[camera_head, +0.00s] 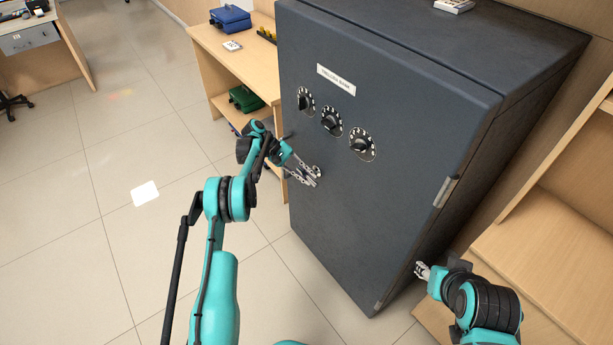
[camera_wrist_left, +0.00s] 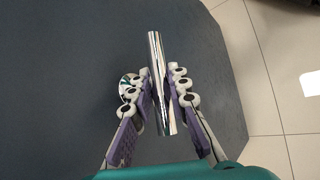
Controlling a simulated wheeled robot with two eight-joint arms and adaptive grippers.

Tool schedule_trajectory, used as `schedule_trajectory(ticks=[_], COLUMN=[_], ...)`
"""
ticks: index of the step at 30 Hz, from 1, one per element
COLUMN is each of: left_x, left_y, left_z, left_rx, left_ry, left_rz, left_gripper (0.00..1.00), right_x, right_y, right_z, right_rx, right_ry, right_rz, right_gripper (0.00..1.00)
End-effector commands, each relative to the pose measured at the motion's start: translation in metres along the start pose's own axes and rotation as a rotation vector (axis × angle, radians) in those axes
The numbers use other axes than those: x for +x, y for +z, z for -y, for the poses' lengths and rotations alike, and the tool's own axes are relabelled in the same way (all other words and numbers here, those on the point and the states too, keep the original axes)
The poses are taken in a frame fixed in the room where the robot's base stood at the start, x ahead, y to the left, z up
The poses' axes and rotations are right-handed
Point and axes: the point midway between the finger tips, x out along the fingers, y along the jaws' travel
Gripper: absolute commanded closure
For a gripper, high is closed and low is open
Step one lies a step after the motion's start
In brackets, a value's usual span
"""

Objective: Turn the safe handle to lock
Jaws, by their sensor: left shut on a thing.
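The dark grey safe (camera_head: 375,220) stands upright with its door facing me. Its chrome handle (camera_wrist_left: 160,85) is a straight shiny bar in the left wrist view, with a round base partly hidden behind a finger. In the head view the handle (camera_head: 317,171) is small and mostly covered by my left gripper (camera_head: 308,179). My left gripper also shows in the left wrist view (camera_wrist_left: 159,95), its purple-padded fingers on either side of the bar, shut on it. My right gripper (camera_head: 421,270) is beside the safe's lower right edge, apart from the handle; its finger opening is too small to tell.
Three black dials (camera_head: 332,121) sit on the door above the handle. A wooden shelf unit (camera_head: 240,55) with a blue box (camera_head: 230,18) and a green box (camera_head: 245,98) stands left of the safe. Wooden shelving (camera_head: 550,240) is at the right. Tiled floor (camera_head: 100,230) is open at left.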

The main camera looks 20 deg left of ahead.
Motion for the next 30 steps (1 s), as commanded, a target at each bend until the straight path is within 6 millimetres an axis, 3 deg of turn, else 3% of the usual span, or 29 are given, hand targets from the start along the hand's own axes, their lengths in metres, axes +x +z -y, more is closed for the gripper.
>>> schedule_trajectory(ticks=[9,10,12,23,30], left_x=[0.000,0.000,0.000,-0.004,-0.041], left_y=[0.000,0.000,0.000,0.000,-0.001], left_z=[0.000,0.000,0.000,0.000,0.000], left_rx=[-0.001,-0.001,-0.001,-0.001,-0.002], left_ry=[0.000,0.000,0.000,0.001,0.002], left_rz=[0.001,0.001,0.001,0.000,-0.001], left_gripper=[1.00,0.81,0.63,0.62,0.62], right_x=[0.000,0.000,0.000,0.000,0.000], right_y=[0.000,0.000,0.000,0.000,0.000], right_z=[0.000,0.000,0.000,0.000,0.000], right_rx=[0.000,0.000,0.000,0.000,0.000], right_ry=[0.000,0.000,0.000,0.000,0.000], right_rz=[0.000,0.000,0.000,0.000,0.000], right_gripper=[0.60,0.60,0.60,0.60,0.60])
